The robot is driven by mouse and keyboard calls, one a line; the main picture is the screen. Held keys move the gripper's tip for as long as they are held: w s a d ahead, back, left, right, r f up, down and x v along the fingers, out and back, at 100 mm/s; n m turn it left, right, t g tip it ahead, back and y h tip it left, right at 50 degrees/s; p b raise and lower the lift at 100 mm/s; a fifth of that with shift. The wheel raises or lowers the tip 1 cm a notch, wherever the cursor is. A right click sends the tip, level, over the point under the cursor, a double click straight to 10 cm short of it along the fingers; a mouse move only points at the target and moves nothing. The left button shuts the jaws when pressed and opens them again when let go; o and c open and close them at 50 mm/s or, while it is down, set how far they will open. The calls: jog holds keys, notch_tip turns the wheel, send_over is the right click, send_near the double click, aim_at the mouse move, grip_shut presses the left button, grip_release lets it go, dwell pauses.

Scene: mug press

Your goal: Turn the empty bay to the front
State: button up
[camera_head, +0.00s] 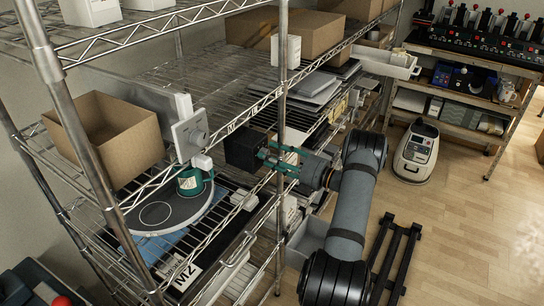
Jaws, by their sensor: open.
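A round grey turntable (178,222) sits on the wire shelf at left. A bare circular marking (155,213) shows on its near left part, with nothing on it. A green cup-like thing (190,183) with a pale label stands towards its right back. The back of the turntable is partly hidden by the shelf edge and a grey plate. My gripper (267,158), with teal fingers, is to the right of the turntable, apart from it and beside a shelf post. It is open, and its fingers point left towards a black box (242,151). I cannot tell whether they touch it.
Chrome shelf posts (282,100) and wire edges stand around the turntable. An "MZ" label (185,277) is at the front.

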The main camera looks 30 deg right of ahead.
jog(key=v, duration=1.2)
jog(key=x, duration=1.2)
jog(key=shift+n, duration=0.3)
